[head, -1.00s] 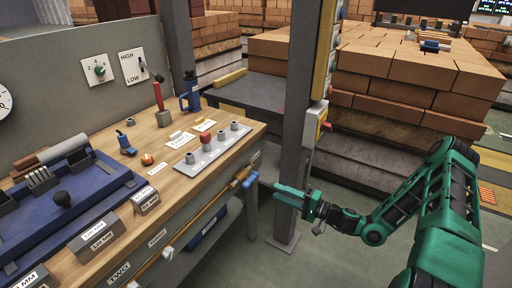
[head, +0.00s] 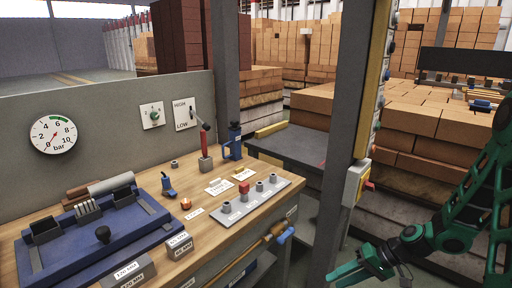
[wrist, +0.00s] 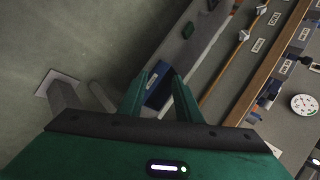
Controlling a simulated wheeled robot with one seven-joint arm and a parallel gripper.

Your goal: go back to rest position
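My gripper (head: 362,270) is at the lower right of the head view, to the right of the wooden workbench (head: 140,188) and apart from it. In the wrist view my gripper (wrist: 160,92) shows two green fingers with a gap between them and nothing held. Beyond the fingers, lower down, lies a blue object (wrist: 158,88) near the bench's underside. My green arm reaches in from the right edge of the head view.
A grey post (head: 350,120) with a switch box (head: 356,185) stands between the bench and my arm. Brick stacks (head: 420,130) rise behind. The bench holds a blue tray (head: 60,236) and a plate of pegs (head: 248,202). A pipe with a blue handle (head: 285,236) juts from the bench front.

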